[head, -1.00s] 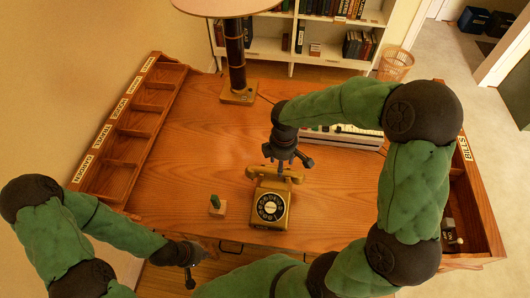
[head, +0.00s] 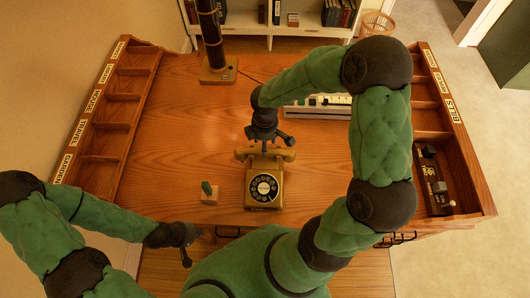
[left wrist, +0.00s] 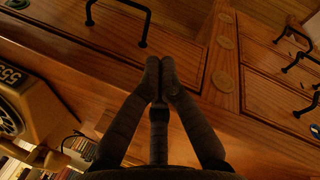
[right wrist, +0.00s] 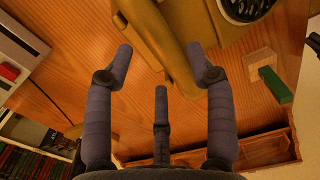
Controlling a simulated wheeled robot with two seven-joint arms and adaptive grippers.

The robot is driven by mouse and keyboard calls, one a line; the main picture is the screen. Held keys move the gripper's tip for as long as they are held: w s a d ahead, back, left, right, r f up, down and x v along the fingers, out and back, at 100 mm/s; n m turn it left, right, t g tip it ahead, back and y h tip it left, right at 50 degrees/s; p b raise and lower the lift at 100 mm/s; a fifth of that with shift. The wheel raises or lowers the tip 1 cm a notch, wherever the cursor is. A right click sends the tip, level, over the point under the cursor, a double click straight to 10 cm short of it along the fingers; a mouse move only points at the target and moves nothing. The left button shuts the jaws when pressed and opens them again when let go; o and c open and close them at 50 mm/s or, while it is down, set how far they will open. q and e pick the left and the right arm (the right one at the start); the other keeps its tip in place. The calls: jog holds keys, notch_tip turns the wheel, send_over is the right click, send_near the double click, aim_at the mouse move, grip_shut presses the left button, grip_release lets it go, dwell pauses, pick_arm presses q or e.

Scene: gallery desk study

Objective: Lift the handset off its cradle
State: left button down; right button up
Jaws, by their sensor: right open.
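The mustard-gold telephone (head: 263,190) with its black dial stands on the desk. Its handset (head: 264,153) lies across the top at the back, on the cradle. In the right wrist view the handset (right wrist: 158,38) runs diagonally past the fingertips. My right gripper (head: 268,138) is at the handset's far side, fingers pointing down. It is open in the right wrist view (right wrist: 160,60), with the handset showing between its fingertips; I cannot tell whether they touch it. My left gripper (head: 190,246) is at the desk's front edge, its fingertips together and empty in the left wrist view (left wrist: 160,80).
A wooden block with a green piece (head: 208,192) stands just left of the telephone. A lamp (head: 217,70) is at the back left, a cream device (head: 318,108) behind the right arm. Labelled compartments (head: 110,110) line both sides. The desk's left middle is clear.

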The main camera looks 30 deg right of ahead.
notch_tip(320, 180, down, 4)
jog(key=shift+d+f+b, duration=0.1)
jog(key=shift+f+b, duration=0.05)
jog(key=shift+b, duration=0.4)
grip_shut()
jog(key=shift+r, duration=0.25)
